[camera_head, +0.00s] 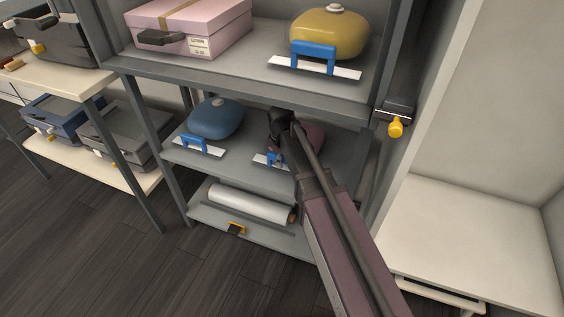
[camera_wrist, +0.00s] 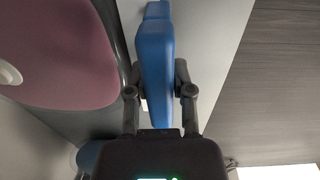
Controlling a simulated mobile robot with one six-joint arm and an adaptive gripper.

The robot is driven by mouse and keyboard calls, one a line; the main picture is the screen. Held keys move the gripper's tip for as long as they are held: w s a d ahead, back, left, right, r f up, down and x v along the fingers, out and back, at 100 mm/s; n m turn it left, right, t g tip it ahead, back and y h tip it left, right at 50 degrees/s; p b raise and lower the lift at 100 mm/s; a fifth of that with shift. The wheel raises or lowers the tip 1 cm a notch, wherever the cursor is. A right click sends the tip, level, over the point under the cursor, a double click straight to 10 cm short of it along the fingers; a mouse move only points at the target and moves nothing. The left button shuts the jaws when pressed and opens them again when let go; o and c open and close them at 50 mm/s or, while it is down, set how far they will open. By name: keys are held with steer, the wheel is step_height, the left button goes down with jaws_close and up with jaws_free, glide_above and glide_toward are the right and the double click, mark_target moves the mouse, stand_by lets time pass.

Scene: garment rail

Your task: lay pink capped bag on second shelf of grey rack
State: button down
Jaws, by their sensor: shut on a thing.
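The pink bag (camera_head: 315,136) is at the right part of the rack's middle shelf level, mostly hidden behind my arm in the head view. In the wrist view the pink bag (camera_wrist: 60,50) fills the upper left, with its white cap (camera_wrist: 9,73) at the left edge. My gripper (camera_wrist: 160,92) is shut on the bag's blue handle (camera_wrist: 154,65), one finger on each side. The grey rack's middle shelf (camera_head: 235,155) lies under the bag. I cannot tell whether the bag rests on it or hangs just above.
A blue bag (camera_head: 215,117) sits on the same shelf, to the left. A yellow bag (camera_head: 329,35) and a pink box (camera_head: 190,25) are on the shelf above. A white roll (camera_head: 246,205) lies below. The rack's right upright and a yellow knob (camera_head: 396,127) are near my arm.

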steer(key=c, duration=0.5)
jaws_free()
steer(key=shift+r, duration=0.1)
step_height(320, 180, up, 7)
steer(key=p, duration=0.7)
steer(key=shift+s+r+p, duration=0.1)
steer(key=shift+r+p, duration=0.1)
steer(key=shift+p, duration=0.1)
stand_by(0.4)
